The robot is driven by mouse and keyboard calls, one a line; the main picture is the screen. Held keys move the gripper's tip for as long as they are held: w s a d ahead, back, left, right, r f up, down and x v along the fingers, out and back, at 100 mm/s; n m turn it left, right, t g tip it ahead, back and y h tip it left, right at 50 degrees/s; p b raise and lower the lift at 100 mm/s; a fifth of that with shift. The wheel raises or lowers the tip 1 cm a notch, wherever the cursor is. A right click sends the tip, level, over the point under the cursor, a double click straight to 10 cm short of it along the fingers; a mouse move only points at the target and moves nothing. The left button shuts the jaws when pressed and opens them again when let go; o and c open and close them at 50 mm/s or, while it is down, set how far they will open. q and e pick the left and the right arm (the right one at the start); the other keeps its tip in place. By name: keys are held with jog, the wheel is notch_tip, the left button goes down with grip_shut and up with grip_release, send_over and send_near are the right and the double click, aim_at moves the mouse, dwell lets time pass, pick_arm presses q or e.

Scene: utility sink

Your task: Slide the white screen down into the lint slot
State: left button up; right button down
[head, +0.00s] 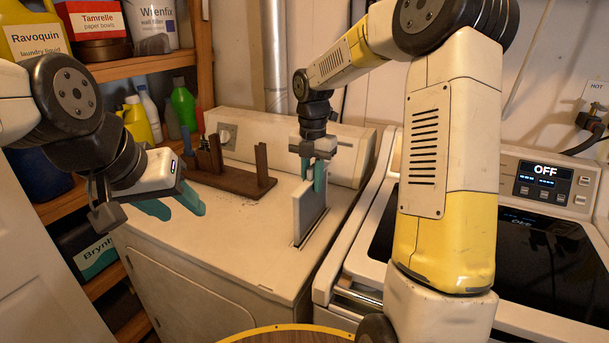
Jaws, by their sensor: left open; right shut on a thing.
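The white screen (307,210) stands upright over the lint slot (312,230) in the top of the white dryer (262,243). Its lower edge appears to be at or in the slot; how deep it sits I cannot tell. My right gripper (319,181) points down and is shut on the screen's top edge with its teal fingers. My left gripper (181,205) is at the left, its teal fingers apart and empty, in front of the dryer's left side and away from the screen.
Shelves (139,66) with bottles and tubs line the left. A washer with a dark lid (545,262) and an OFF display (545,171) is at the right. The dryer's front top is clear.

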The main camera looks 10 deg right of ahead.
aim_at(312, 193)
jog(key=shift+f, duration=5.95)
jog(key=c, duration=1.2)
grip_release()
notch_tip(312, 193, up, 7)
jog(key=shift+r, duration=0.4)
